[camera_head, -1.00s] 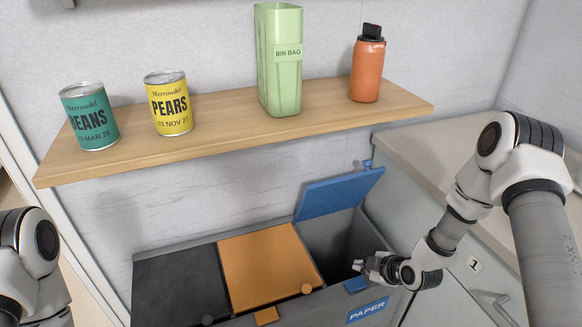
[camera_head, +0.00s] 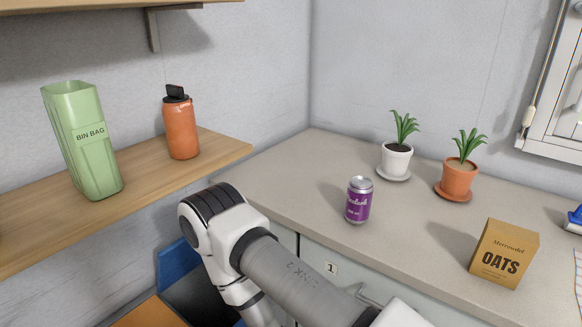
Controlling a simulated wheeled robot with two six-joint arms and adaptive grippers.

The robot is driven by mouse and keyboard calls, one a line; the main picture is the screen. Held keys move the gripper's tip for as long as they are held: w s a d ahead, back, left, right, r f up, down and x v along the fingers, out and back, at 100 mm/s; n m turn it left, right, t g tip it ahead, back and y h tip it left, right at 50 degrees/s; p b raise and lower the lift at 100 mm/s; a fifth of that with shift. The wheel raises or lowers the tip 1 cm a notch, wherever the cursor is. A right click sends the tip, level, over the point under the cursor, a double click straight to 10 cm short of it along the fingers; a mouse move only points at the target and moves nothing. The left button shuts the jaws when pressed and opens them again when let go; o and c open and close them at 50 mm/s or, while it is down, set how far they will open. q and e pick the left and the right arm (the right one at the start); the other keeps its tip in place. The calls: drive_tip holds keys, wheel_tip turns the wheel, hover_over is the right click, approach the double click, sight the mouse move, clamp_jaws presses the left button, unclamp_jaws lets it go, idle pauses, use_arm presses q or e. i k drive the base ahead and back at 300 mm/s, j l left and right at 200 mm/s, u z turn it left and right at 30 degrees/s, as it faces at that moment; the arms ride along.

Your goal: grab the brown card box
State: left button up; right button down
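A brown card box marked OATS (camera_head: 504,254) stands upright on the grey countertop (camera_head: 300,180), near its front edge at the right of the head view. My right arm crosses the bottom middle of the view, left of the box and well apart from it. My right gripper is out of the picture below. My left arm and gripper are not in view.
A purple can (camera_head: 359,200) stands on the counter left of the box. A white potted plant (camera_head: 396,160) and a terracotta potted plant (camera_head: 457,180) stand behind.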

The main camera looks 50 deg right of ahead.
sight(503, 253)
drive_tip(key=z, duration=2.85)
drive_tip(key=l, duration=0.4)
